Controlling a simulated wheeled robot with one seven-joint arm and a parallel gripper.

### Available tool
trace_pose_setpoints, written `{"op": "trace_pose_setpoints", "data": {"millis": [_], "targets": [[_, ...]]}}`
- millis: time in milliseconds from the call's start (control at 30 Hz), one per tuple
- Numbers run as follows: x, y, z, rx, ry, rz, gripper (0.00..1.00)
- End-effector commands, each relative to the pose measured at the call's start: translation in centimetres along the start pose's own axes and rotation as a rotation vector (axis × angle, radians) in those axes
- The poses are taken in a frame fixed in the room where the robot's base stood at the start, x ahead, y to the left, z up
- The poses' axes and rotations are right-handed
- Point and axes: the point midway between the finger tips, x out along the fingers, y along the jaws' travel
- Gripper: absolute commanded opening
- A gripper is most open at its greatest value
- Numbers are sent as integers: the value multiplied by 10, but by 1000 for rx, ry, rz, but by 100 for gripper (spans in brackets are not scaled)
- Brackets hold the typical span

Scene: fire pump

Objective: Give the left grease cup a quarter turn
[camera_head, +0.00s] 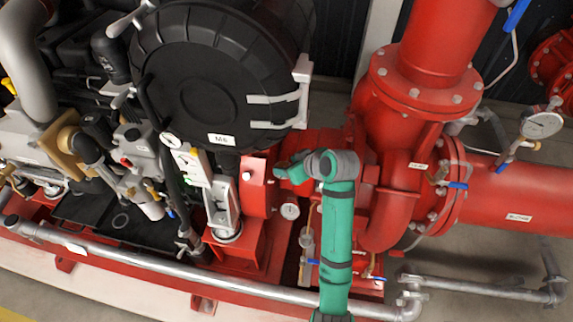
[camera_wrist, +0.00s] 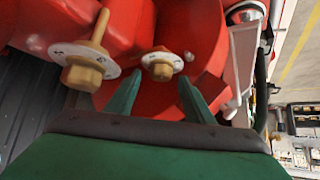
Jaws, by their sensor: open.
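Two brass grease cups with round, marked white discs show in the wrist view. One brass cup (camera_wrist: 162,71) is in the middle, with a hex body and short stem, on a red casing. The other brass cup (camera_wrist: 84,74), larger in view, has a long stem and stands to the left. I cannot tell for sure which one the task calls left. My gripper (camera_wrist: 160,80) is open, with its green fingertips on either side of the middle cup's lower part. I see no clear contact. In the head view my gripper (camera_head: 280,166) is at the red pump housing, and the cups are hidden.
A black round housing (camera_head: 200,85) stands left of my gripper. A red pipe flange (camera_head: 415,92) and the pump casing (camera_head: 395,195) are close on the right. A grey rail (camera_head: 180,272) runs along the front.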

Motion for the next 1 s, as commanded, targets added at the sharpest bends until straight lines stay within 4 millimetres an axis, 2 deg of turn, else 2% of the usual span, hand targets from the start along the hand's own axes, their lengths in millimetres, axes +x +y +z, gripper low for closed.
{"op": "trace_pose_setpoints", "data": {"millis": [200, 467, 633, 667, 1000], "targets": [[14, 0, 0, -1, 0, -1, 48], [14, 0, 0, -1, 0, -1, 48], [14, 0, 0, -1, 0, 0, 10], [14, 0, 0, -1, 0, 0, 7], [15, -2, -1, 30, 2, 31, 7]]}}
